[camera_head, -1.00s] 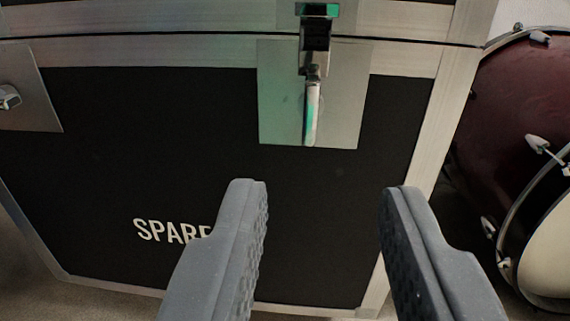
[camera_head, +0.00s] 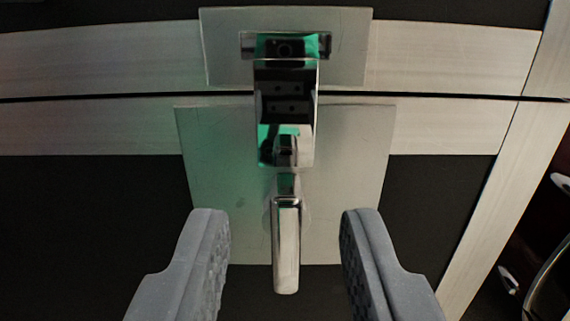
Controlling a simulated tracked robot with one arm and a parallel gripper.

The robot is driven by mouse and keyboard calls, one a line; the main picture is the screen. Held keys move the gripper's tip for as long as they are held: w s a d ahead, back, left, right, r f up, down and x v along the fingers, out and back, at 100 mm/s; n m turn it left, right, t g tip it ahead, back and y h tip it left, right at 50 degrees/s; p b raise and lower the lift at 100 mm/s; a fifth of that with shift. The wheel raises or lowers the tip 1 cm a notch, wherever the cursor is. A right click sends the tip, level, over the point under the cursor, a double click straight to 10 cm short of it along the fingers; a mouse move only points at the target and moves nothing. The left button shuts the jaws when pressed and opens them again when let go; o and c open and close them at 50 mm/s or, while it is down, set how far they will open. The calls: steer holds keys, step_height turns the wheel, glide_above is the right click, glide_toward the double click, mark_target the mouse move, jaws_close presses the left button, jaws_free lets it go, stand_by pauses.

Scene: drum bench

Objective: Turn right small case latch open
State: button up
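The right small case latch (camera_head: 286,110) is a shiny metal latch on a pale plate, set across the seam between lid and body of the black case (camera_head: 90,215). Its handle (camera_head: 286,245) hangs straight down below the latch body. My gripper (camera_head: 285,215) is open, with one grey finger on each side of the handle in the picture. Neither finger appears to touch it. How far the fingertips are from the handle in depth is hard to tell.
A metal edge strip (camera_head: 90,128) runs across the case along the seam, and a corner strip (camera_head: 510,210) runs down its right side. Part of a drum (camera_head: 545,265) shows at the lower right, beside the case.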

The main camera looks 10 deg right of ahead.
steer(key=shift+x, duration=0.8)
steer(key=shift+c, duration=0.3)
